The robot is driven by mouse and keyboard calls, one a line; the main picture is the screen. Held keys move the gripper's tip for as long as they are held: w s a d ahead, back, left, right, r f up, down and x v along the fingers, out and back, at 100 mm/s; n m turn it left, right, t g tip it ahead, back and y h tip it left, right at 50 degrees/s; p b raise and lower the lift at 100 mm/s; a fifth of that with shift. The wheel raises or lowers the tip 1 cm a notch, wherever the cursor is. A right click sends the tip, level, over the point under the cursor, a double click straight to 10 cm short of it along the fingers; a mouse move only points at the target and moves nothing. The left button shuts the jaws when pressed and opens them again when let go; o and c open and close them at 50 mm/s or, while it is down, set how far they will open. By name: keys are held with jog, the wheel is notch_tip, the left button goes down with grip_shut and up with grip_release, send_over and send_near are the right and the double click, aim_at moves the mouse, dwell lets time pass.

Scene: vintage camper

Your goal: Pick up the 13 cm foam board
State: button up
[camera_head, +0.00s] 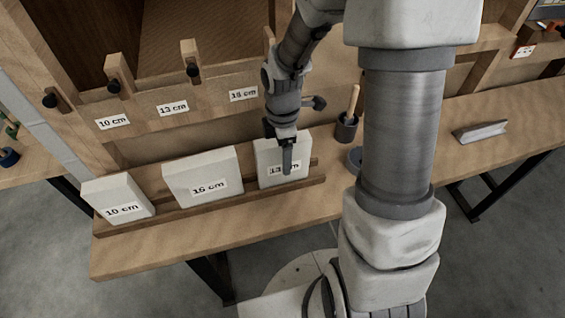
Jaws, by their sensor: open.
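Three white foam boards stand in a row in a wooden rack (222,212) on the bench. The right board (268,153) is labelled 13 cm, its label partly covered by my gripper. The middle board (190,165) is labelled 16 cm and the left one (108,192) 10 cm. My gripper (287,168) points down at the 13 cm board, in front of its upper part from this view. It is open. Whether it touches the board or straddles its top edge cannot be told.
Labels reading 10 cm (112,122), 13 cm (172,108) and probably 16 cm (243,94) sit on a wooden rail behind, below wooden clamps with black knobs. A dark cup (346,132) with a brush or handle stands right of my gripper. A grey metal piece (481,131) lies further right.

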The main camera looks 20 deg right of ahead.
grip_shut()
dwell(0.4)
